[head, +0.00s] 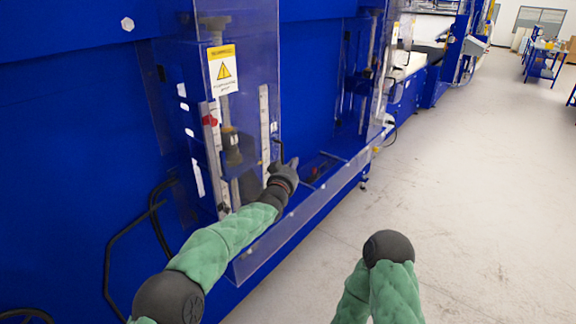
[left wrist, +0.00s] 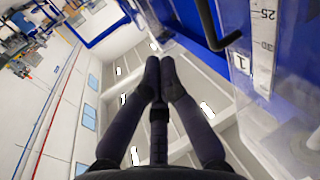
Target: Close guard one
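Guard one appears to be the clear panel (head: 255,60) with a yellow and white warning sign (head: 222,69) on the blue machine; the panel looks swung out from the machine face, though its exact angle is hard to tell. A black bent handle (head: 278,150) is at its edge; it also shows in the left wrist view (left wrist: 214,28), near a label "1" (left wrist: 241,63). My left gripper (head: 291,163) is beside the handle, apart from it in the wrist view. Its fingertips (left wrist: 160,70) are together with nothing between them. My right gripper is out of view.
A second clear panel (head: 378,75) and bay stand farther along the machine. A clear low ledge (head: 300,220) runs under my left forearm. Dark hoses (head: 160,215) hang at the left. The grey floor (head: 480,180) to the right is free.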

